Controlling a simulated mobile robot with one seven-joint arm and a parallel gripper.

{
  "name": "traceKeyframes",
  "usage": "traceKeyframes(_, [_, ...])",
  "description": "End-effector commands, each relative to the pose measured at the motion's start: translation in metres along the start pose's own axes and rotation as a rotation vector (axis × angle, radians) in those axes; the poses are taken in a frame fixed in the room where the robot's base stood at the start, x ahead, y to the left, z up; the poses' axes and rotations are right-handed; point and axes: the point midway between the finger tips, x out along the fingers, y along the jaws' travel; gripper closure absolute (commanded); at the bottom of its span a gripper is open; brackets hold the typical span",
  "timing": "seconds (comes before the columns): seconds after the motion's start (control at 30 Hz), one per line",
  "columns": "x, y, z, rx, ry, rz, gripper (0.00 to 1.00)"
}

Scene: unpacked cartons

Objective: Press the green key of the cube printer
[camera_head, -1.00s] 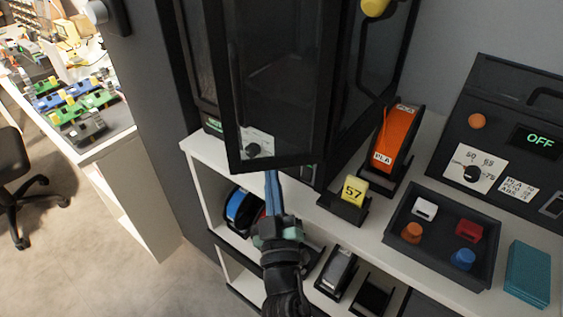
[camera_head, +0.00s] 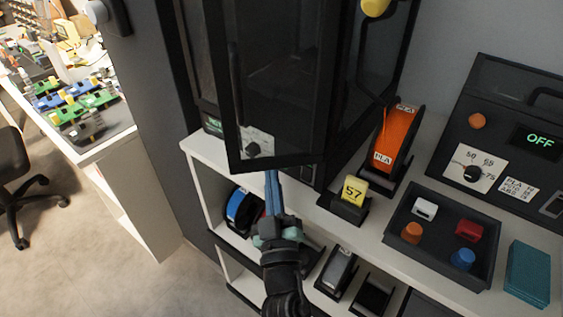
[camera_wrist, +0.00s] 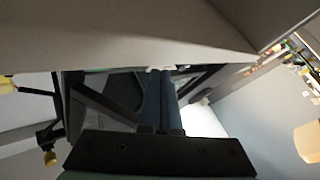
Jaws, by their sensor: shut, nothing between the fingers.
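The cube printer (camera_head: 275,90) is a dark cabinet with a glazed front door on the white shelf unit. A small white panel with a black knob (camera_head: 254,149) shows at its lower front, seen through the door pane. I cannot make out a green key; a small green-lit display (camera_head: 213,124) shows at the printer's lower left. My gripper (camera_head: 271,173) is shut and empty, its blue fingers together, with tips at the door's bottom edge. I cannot tell whether they touch. In the wrist view, my fingers (camera_wrist: 161,72) point toward a pale surface that hides much of the view.
Right of the printer stand an orange PLA spool (camera_head: 394,138), a yellow cube marked 57 (camera_head: 355,189), a black tray (camera_head: 437,255) with coloured pieces, and a dark box (camera_head: 510,140) reading OFF.

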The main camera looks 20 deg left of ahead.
Motion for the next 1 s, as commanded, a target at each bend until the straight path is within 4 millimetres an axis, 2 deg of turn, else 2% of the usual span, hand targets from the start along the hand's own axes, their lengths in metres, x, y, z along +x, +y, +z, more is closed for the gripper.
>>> traceKeyframes(1.0, [0.006,0.0045,0.0043,0.0,0.0,0.0,1.0])
